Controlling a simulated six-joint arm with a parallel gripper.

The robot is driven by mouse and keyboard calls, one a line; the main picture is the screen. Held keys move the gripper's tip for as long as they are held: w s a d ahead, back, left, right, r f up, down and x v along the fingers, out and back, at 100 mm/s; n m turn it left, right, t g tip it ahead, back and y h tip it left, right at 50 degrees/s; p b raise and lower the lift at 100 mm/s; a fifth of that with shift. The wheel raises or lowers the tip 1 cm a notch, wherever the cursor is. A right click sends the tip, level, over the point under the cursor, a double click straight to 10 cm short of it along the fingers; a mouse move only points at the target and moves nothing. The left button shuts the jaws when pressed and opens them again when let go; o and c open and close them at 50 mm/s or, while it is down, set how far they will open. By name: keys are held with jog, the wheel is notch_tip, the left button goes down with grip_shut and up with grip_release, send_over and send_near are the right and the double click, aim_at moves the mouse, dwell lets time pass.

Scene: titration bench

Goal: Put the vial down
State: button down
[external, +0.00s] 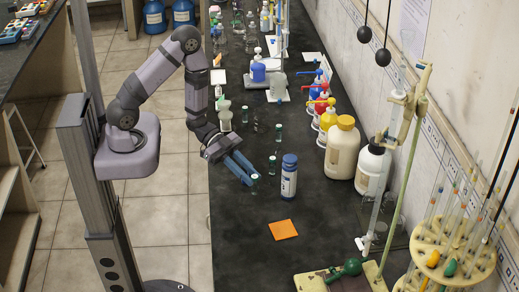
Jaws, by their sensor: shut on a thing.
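My gripper (245,171) reaches out low over the black bench near its left edge. Its two blue-grey fingers are shut on a small greenish vial with a pale cap (255,178). The vial looks upright at the fingertips. Whether its base touches the bench cannot be told from this view. Similar small vials stand on the bench behind it, one just to the right of the gripper (272,164) and one farther back (279,132). An orange square (283,230) lies flat on the bench in front of the gripper.
A blue bottle with a white label (289,178) stands close to the right of the held vial. Large cream (342,150) and white (371,168) bottles line the wall side. A burette stand (340,281) and a pipette rack (455,245) are at front right. Bench around the orange square is clear.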

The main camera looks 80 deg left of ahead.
jog(key=shift+r, duration=1.05)
jog(key=s+a+f, duration=0.2)
jog(key=a+f, duration=0.2)
jog(key=a, duration=0.4)
jog(key=w+a+r+n+t+y+b, duration=0.2)
jog(key=w+a+n+t+y+b, duration=0.15)
jog(key=w+a+b, duration=0.75)
jog(key=s+a+f+n+y+b, duration=0.3)
jog(key=a+f+n+y+b, duration=0.1)
jog(key=n+y+b, duration=0.6)
jog(key=shift+s+f+y+b, duration=0.2)
jog(key=shift+y+b, duration=0.45)
jog(key=shift+b, duration=0.9)
